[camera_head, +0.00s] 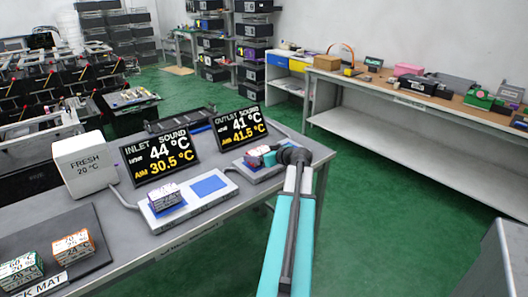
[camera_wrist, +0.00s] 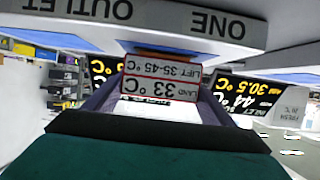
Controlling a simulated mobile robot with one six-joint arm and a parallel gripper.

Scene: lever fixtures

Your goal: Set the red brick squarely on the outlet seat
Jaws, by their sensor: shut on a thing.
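My gripper (camera_wrist: 155,108) is shut on the red brick (camera_wrist: 160,87), a block with a red-edged white label reading 33 °C and 35-45 °C. In the head view, my gripper (camera_head: 264,156) and the brick (camera_head: 252,158) are at the grey outlet fixture (camera_head: 268,174), in front of the outlet screen. The fixture also shows in the wrist view (camera_wrist: 140,30), marked OUTLET and ONE, upside down. A blue seat patch shows beside the brick in the head view. I cannot tell whether the brick touches the seat; the gripper hides part of it.
The inlet fixture (camera_head: 190,206) holds a blue-edged brick (camera_head: 165,196) beside a bare blue pad (camera_head: 208,186). The inlet screen (camera_head: 160,158) reads 44 °C; the outlet screen (camera_head: 240,127) reads 41 °C. A white FRESH box (camera_head: 86,165) and a dark mat (camera_head: 97,262) with two bricks stand left.

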